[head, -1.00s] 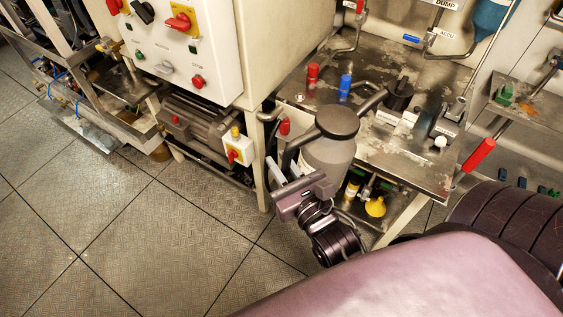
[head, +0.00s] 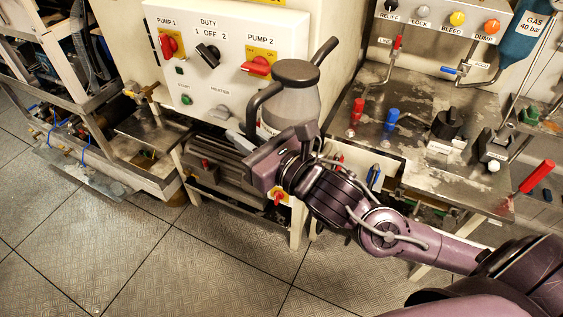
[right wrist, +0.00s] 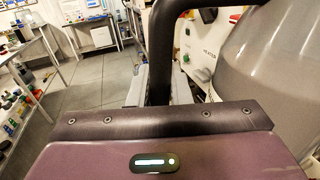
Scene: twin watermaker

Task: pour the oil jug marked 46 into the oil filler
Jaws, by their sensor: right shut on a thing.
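The oil jug (head: 290,104) is grey with a dark round lid, a black spout and a black side handle. My right gripper (head: 243,138) is shut on its handle, which also shows in the right wrist view (right wrist: 160,55). The jug is held roughly upright in the air in front of the white pump panel. A small part of a pale label shows; I cannot read its number. The jug's lower part is hidden behind my gripper and wrist. I cannot pick out the oil filler. My left gripper is not in view.
The pump panel (head: 225,45) with red and black switches stands close behind the jug, a motor (head: 215,165) below it. Right of the jug is a metal bench (head: 400,160) with red (head: 357,112) and blue (head: 391,120) fittings. The floor at left is clear.

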